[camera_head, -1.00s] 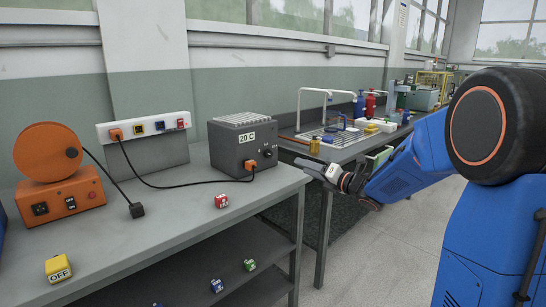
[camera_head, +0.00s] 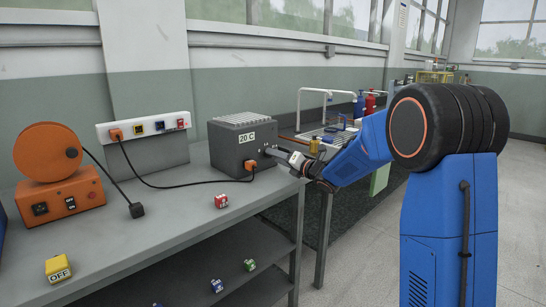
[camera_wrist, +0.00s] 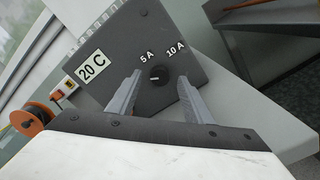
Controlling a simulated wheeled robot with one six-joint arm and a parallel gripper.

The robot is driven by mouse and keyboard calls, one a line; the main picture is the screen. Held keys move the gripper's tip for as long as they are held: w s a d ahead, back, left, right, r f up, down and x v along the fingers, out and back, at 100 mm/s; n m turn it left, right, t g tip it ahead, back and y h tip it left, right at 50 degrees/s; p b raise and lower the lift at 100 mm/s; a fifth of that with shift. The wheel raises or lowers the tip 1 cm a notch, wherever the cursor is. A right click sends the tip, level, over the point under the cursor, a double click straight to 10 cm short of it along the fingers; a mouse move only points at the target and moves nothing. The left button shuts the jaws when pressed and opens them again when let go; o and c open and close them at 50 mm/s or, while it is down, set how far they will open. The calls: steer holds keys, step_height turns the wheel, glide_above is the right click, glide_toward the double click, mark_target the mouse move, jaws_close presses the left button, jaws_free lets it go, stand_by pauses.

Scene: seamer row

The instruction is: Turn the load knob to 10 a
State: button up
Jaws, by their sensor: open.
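The load knob (camera_wrist: 158,76) is a small black dial on the dark grey load box (camera_head: 232,142), which carries a "20 C" label. Labels "5 A" (camera_wrist: 147,55) and "10 A" (camera_wrist: 175,50) sit above the knob in the wrist view. A pale mark on the knob lies nearly level, on its left half, not toward "10 A". My gripper (camera_head: 273,153) is open at the box's front face. In the wrist view its fingers stand on either side of the knob, with a visible gap on both sides. In the head view the gripper hides the knob.
An orange reel unit (camera_head: 66,197), a white socket strip (camera_head: 150,126), a red block (camera_head: 221,201) and a yellow "OFF" block (camera_head: 58,270) are on the bench (camera_head: 180,215). The aisle floor is clear.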

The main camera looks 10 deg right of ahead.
steer(key=shift+x, duration=1.2)
steer(key=shift+c, duration=0.3)
steer(key=c, duration=1)
